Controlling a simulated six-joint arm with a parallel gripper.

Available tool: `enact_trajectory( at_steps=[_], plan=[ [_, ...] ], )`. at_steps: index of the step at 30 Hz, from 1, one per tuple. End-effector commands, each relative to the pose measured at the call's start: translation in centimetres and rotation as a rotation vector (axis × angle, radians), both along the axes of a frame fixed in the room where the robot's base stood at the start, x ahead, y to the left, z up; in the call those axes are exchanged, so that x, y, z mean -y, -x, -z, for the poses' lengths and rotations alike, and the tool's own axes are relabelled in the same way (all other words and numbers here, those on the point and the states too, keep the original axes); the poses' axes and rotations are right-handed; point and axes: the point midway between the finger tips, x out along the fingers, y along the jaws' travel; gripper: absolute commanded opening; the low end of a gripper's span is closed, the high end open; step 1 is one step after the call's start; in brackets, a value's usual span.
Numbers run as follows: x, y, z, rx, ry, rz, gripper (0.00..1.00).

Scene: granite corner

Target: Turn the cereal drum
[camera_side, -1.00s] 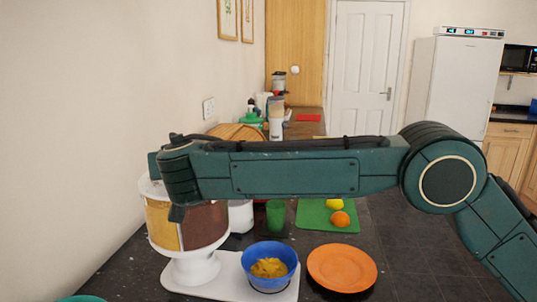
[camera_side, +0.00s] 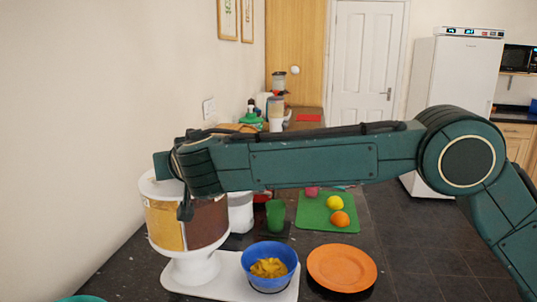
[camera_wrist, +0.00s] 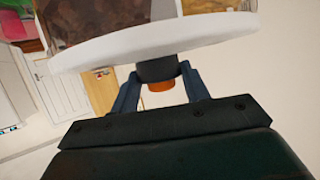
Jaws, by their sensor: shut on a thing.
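The cereal drum (camera_side: 214,222) stands on a white pedestal at the lower left of the side view. Its front shows a yellow section beside a dark brown one. In the wrist view its white disc (camera_wrist: 130,42) crosses the top, with a dark knob (camera_wrist: 157,69) with an orange end on it. My gripper (camera_wrist: 161,86) is shut on the knob, one blue finger on each side. In the side view my wrist covers part of the drum's top and the grip is hidden.
A blue bowl (camera_side: 269,252) of yellow food stands on the white board (camera_side: 234,286), right of the pedestal. An orange plate (camera_side: 341,268) is farther right. A green mat (camera_side: 314,221) with fruit and a green cup (camera_side: 275,216) lie behind. The wall is close on the left.

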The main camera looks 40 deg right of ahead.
Motion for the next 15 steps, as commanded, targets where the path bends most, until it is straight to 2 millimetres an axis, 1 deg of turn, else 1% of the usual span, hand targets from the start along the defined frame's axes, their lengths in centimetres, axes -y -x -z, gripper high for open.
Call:
enact_trajectory(
  at_steps=[1,9,15],
  plan=[
    [0.24,-0.09,-0.23,0.006,0.002,-0.02,0.05],
    [0.45,-0.11,-0.21,0.006,0.0,-0.139,0.05],
    [0.39,-0.03,-0.22,0.007,-0.002,-0.186,0.05]
  ],
)
